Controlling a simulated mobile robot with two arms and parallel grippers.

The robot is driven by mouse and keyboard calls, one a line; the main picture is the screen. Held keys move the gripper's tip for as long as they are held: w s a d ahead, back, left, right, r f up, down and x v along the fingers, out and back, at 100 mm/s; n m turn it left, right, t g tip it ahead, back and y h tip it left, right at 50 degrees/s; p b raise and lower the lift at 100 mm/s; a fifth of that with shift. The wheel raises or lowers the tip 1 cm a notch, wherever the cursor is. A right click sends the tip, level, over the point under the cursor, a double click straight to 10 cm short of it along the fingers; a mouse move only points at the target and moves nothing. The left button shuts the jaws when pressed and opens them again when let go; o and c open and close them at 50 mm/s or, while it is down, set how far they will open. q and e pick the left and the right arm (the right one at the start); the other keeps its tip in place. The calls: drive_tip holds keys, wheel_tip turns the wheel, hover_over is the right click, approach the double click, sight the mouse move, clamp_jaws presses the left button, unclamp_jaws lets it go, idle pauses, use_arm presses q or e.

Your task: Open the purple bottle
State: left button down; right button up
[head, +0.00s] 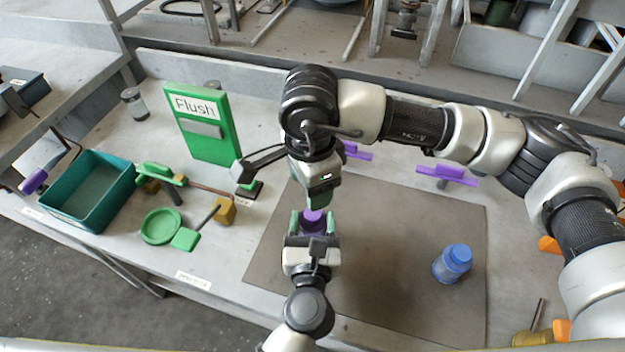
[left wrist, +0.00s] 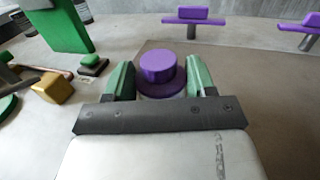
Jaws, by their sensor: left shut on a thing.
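The purple bottle (head: 313,216) stands upright on the dark mat, with its round purple cap on top. My left gripper (head: 312,223) comes from the front edge and is shut on the bottle's sides. In the left wrist view the purple bottle (left wrist: 162,68) sits between the two green fingers of my left gripper (left wrist: 164,82). My right gripper (head: 322,195) reaches in from the right and points down just behind and above the bottle in the head view. Its fingers overlap in the picture, so I cannot tell how far apart they are.
A blue bottle (head: 452,263) stands on the mat (head: 390,235) to the right. A green "Flush" box (head: 203,125), a teal bin (head: 88,190), a green round piece (head: 161,226) and a golden block (head: 224,210) are to the left. Purple-topped stands (head: 447,174) are behind.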

drive_tip(key=m, duration=1.1)
drive_tip(key=shift+m, duration=0.3)
drive_tip(key=m, duration=0.4)
drive_tip(key=shift+m, duration=0.3)
drive_tip(key=m, duration=0.4)
drive_tip(key=shift+m, duration=0.3)
drive_tip(key=m, duration=1.3)
drive_tip(key=shift+d, duration=0.1)
drive_tip(key=m, duration=0.5)
drive_tip(key=shift+m, duration=0.4)
drive_tip(key=shift+f+m, duration=0.1)
drive_tip(key=shift+m, duration=0.2)
drive_tip(key=shift+f, duration=0.25)
wheel_tip(320, 180, down, 7)
drive_tip(key=shift+f, duration=0.2)
drive_tip(key=shift+c, duration=0.5)
